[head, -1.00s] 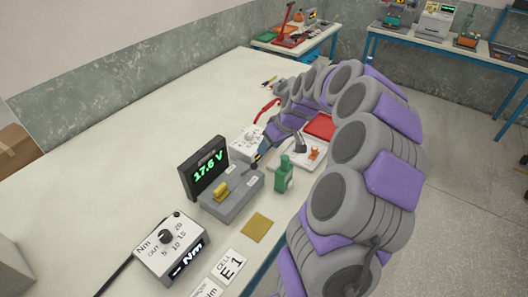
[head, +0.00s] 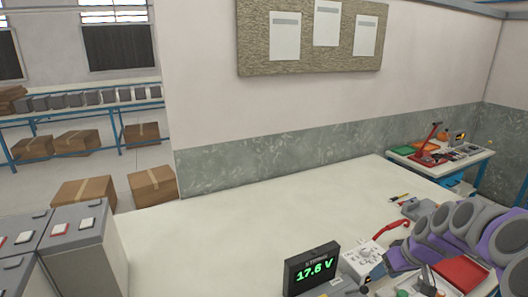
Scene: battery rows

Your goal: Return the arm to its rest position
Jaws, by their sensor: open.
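My arm (head: 455,232), grey with purple covers, enters at the right edge of the head view and reaches left over the bench. Its end bends down toward the bench tools. My gripper (head: 376,272) is small at the end of the arm, low in the view and just right of the voltage display. It is open, and I see nothing held in it. The lower arm and its base are outside the picture.
The voltage display (head: 313,272) reads 17.6 V on the pale bench (head: 250,215). A white dial box (head: 362,258), a red-handled tool (head: 391,230) and a red tray (head: 461,271) crowd the arm. Grey battery cabinets (head: 85,250) stand at the left. The bench's middle is clear.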

